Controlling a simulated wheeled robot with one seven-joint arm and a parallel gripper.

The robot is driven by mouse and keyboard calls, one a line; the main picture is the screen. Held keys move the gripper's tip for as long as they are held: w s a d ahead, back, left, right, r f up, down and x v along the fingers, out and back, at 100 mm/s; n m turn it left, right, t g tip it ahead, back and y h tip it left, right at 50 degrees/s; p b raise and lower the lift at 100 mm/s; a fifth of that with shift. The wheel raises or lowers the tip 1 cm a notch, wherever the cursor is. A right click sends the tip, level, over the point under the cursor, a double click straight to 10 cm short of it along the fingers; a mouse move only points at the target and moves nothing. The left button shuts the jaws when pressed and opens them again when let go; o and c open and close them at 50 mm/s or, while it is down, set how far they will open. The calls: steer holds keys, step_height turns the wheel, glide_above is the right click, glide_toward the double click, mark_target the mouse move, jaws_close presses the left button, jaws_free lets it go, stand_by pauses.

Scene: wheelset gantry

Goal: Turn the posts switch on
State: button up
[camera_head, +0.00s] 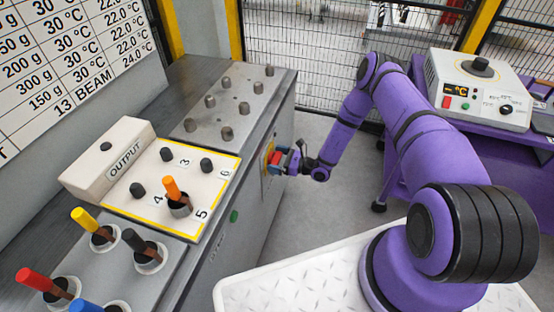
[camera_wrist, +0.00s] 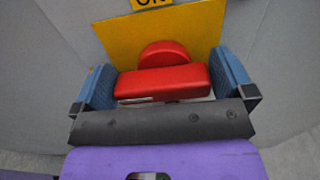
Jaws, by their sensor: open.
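The posts switch is a red knob (camera_wrist: 162,82) with a bar-shaped handle on a yellow plate (camera_wrist: 118,36), on the side wall of the grey cabinet. In the wrist view the handle lies roughly level across the picture, between the two blue fingers of my gripper (camera_wrist: 166,76). The fingers are open, one on each side of the handle; I cannot tell whether either touches it. A cut-off label (camera_wrist: 152,3) above the plate seems to read "ON". In the head view my gripper (camera_head: 282,160) is at the yellow plate (camera_head: 266,157), largely hiding the switch.
The cabinet top carries a white panel (camera_head: 213,166) with an orange-handled plug and numbered posts, a white OUTPUT box (camera_head: 85,175), and a plate of grey posts (camera_head: 226,120). A purple cart (camera_head: 400,178) with a heater device (camera_head: 478,90) stands right. Grey floor lies between.

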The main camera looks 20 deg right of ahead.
steer(key=shift+c, duration=0.5)
steer(key=c, duration=0.8)
steer(key=m, duration=0.3)
steer(key=shift+w+d+m, duration=0.15)
steer(key=shift+d+m, duration=0.05)
steer(key=shift+m, duration=0.2)
steer(key=m, duration=0.4)
steer(key=shift+w+d+m, duration=0.1)
steer(key=shift+w+m, duration=0.05)
steer(key=shift+m, duration=0.15)
steer(key=m, duration=0.4)
steer(key=shift+w, duration=0.1)
steer(key=shift+w+d+f+m, duration=0.1)
steer(key=shift+f+m, duration=0.05)
steer(key=shift+m, duration=1.25)
steer(key=shift+d+f+m, duration=0.1)
steer(key=shift+m, duration=1.3)
